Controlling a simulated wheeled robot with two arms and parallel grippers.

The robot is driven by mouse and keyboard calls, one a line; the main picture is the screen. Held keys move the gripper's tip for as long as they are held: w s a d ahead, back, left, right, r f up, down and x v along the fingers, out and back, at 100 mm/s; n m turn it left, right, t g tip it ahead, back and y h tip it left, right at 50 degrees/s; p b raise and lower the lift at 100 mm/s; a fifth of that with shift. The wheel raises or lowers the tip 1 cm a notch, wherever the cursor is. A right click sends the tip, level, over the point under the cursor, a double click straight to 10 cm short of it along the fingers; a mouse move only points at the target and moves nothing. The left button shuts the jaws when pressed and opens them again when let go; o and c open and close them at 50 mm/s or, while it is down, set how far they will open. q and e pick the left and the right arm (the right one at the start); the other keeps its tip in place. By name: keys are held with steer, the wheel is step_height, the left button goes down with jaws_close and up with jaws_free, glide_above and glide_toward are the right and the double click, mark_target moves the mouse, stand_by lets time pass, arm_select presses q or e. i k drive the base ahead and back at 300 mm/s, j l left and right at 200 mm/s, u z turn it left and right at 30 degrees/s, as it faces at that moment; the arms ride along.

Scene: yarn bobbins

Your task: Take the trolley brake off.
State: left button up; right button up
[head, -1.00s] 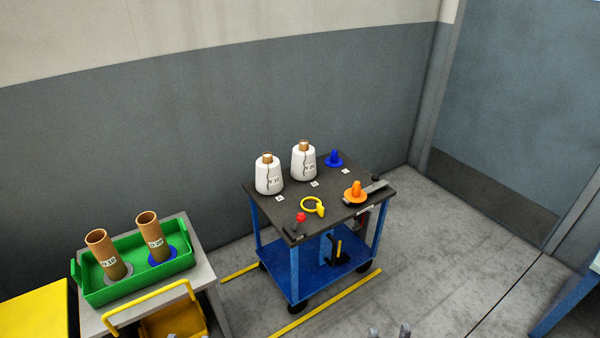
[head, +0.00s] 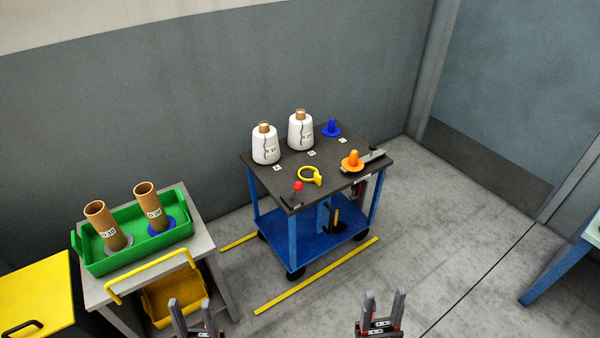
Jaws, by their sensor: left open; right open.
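The trolley (head: 255,170) has a black top, blue legs and a blue lower shelf, and stands on dark wheels near the wall. A short lever with a red knob (head: 298,187) stands at the top's front corner; I take it for the brake lever. A small label beside it is too small to read. My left gripper (head: 190,304) is open and empty at the bottom, in front of the side table. My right gripper (head: 384,297) is open and empty at the bottom, in front of the trolley. Both are well apart from the lever.
Two white bobbins (head: 266,147), a yellow ring (head: 310,175), an orange peg (head: 353,160) and a blue peg (head: 332,127) are on the trolley. A side table (head: 205,242) with a green tray (head: 100,267) stands left. Yellow floor lines (head: 320,275) flank the trolley.

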mark_target(298, 185)
steer(key=i+j+z, duration=0.1)
steer(key=i, duration=0.4)
steer(key=i+j+z, duration=0.1)
steer(key=i, duration=0.45)
